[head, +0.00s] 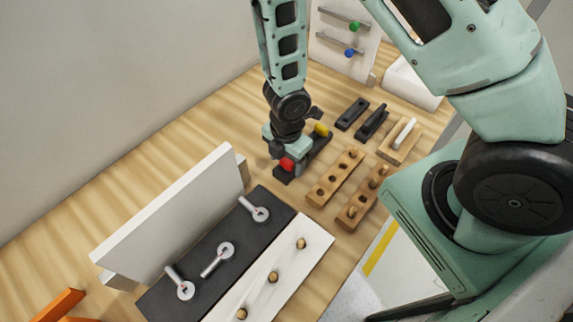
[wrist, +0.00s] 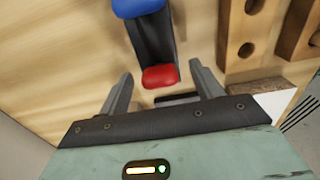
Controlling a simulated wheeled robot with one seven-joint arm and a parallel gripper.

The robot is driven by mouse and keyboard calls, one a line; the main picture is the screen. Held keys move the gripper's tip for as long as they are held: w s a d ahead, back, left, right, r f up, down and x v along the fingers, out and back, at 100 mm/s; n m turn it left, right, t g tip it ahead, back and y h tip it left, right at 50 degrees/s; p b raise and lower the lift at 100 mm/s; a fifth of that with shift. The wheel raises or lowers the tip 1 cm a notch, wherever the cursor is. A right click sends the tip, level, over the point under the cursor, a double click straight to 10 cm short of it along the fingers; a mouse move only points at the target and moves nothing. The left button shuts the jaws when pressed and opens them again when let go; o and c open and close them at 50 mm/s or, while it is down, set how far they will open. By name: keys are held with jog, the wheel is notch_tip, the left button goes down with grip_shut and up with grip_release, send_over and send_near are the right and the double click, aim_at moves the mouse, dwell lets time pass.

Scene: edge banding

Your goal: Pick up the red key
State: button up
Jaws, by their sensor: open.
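The red key (head: 287,164) sits at the near end of a dark holder (head: 283,177) on the wooden table. In the wrist view the red key (wrist: 160,76) lies between the fingers of my gripper (wrist: 161,80), which is open with a gap on each side of the key. In the head view my gripper (head: 289,148) is right over the holder and partly hides it. A blue key (wrist: 138,8) sits farther along the same holder in the wrist view. A yellow key (head: 321,129) shows at its far end in the head view.
Two wooden blocks with holes (head: 335,178) stand right of the holder. Black handled pieces (head: 371,122) lie behind them. A dark board with metal pins (head: 220,255), a white strip with wooden pegs (head: 285,262) and an upright white panel (head: 165,215) are in front.

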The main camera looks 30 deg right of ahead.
aim_at(287, 160)
jog(key=shift+f, duration=0.15)
jog(key=c, duration=1.1)
jog(key=shift+o, duration=0.2)
notch_tip(287, 160, up, 10)
jog(key=p, duration=0.4)
